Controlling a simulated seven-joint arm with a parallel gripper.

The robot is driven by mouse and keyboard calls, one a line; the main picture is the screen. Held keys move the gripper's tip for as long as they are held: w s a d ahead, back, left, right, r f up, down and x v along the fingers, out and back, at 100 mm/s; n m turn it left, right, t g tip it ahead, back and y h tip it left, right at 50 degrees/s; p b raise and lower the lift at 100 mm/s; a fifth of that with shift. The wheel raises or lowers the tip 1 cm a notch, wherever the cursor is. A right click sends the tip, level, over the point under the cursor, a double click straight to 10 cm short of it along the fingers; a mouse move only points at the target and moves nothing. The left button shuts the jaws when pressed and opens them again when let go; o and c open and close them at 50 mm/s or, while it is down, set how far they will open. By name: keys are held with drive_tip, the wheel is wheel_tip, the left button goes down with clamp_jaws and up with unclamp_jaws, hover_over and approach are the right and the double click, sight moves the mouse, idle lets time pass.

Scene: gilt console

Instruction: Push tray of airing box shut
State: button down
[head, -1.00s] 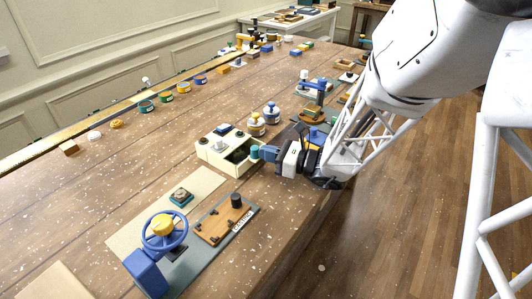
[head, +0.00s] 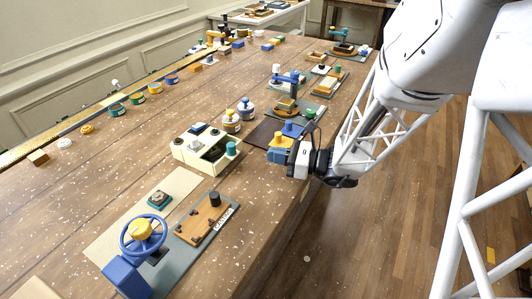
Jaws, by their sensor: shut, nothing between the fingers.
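A teal knob (head: 231,148) stands at the tray's right end. My gripper (head: 271,154) is shut and empty, to the right of the teal knob and apart from it. A yellow shape shows at the blue gripper tip; I cannot tell if it belongs to it.
A blue handwheel (head: 143,236) and a wooden latch board (head: 205,217) are in front. A blue piece (head: 292,130) is close behind my gripper. The table's right edge runs beneath my arm.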

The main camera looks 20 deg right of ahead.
drive_tip(key=shift+v, duration=2.25)
drive_tip(key=shift+s, duration=0.1)
drive_tip(key=shift+s+a+r+n+g, duration=0.15)
drive_tip(key=shift+s+a+n+g, duration=0.05)
drive_tip(key=shift+a+n+g, duration=0.25)
drive_tip(key=s+a+n+g, duration=0.1)
drive_tip(key=s+a+r+n+g, duration=0.1)
drive_tip(key=s+a+n+g, duration=0.1)
drive_tip(key=s+a+r+n+g+h, duration=0.1)
drive_tip(key=n, duration=0.1)
drive_tip(key=shift+s+a+g, duration=0.25)
drive_tip(key=shift+a, duration=0.15)
drive_tip(key=s+a+r+n+g+h, duration=0.2)
drive_tip(key=s+r+n+g+h, duration=0.2)
drive_tip(key=s+n+h, duration=0.7)
drive_tip(key=s+d+r+n+t+h, duration=0.2)
drive_tip(key=d+r+n+t+h, duration=0.1)
drive_tip(key=r+n, duration=0.2)
drive_tip(key=shift+s+d+r+n+h, duration=0.15)
drive_tip(key=shift+s+d+n+h, duration=0.2)
drive_tip(key=shift+n, duration=0.6)
